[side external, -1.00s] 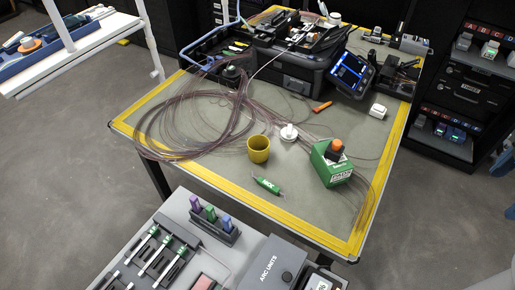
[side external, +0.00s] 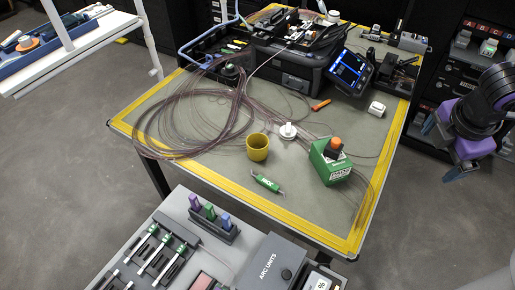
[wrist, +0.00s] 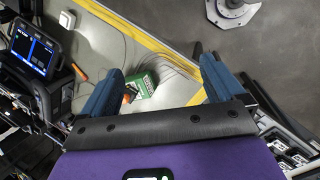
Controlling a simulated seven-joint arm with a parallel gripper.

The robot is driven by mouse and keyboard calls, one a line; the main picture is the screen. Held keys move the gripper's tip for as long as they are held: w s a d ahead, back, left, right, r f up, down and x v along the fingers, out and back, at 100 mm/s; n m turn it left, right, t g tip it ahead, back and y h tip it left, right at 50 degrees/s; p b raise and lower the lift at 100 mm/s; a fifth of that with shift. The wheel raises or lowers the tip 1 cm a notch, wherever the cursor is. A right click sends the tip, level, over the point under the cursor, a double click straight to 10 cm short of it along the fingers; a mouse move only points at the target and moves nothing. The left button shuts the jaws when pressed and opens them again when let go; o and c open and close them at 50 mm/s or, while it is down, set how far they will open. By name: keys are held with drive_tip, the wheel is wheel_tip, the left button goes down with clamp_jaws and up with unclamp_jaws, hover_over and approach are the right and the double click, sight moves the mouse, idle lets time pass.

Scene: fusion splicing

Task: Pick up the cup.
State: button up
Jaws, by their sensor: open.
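A yellow cup (side external: 257,148) stands upright on the work table, near the middle of its front half in the side external view. It looks empty, and I cannot make it out in the wrist view. My gripper (side external: 437,151) is at the right, out beyond the table's right edge and well apart from the cup. Its two blue fingers show spread apart in the wrist view (wrist: 160,78), with nothing between them.
A green box (side external: 330,162) with an orange top stands right of the cup. A white spool-like part (side external: 288,131) and a green tool (side external: 268,183) lie near the cup. Loose fibre coils (side external: 190,118) spread to its left. The splicer screen (side external: 350,70) stands behind.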

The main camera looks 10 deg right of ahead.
drive_tip(key=w+a+f+n+t+h, duration=0.2)
drive_tip(key=w+a+f+n+t, duration=0.15)
drive_tip(key=w+a, duration=0.4)
drive_tip(key=n+t+y, duration=0.2)
drive_tip(key=n+t, duration=0.6)
drive_tip(key=n, duration=0.6)
approach(257, 139)
drive_tip(key=shift+w+d+f+g, duration=0.1)
drive_tip(key=shift+w+d+g, duration=0.1)
drive_tip(key=shift+w, duration=0.25)
drive_tip(key=shift+w+d+g, duration=0.15)
drive_tip(key=shift+w, duration=0.3)
drive_tip(key=shift+x, duration=2.7)
drive_tip(key=shift+a, duration=0.2)
drive_tip(key=c, duration=1)
drive_tip(key=shift+c, duration=0.6)
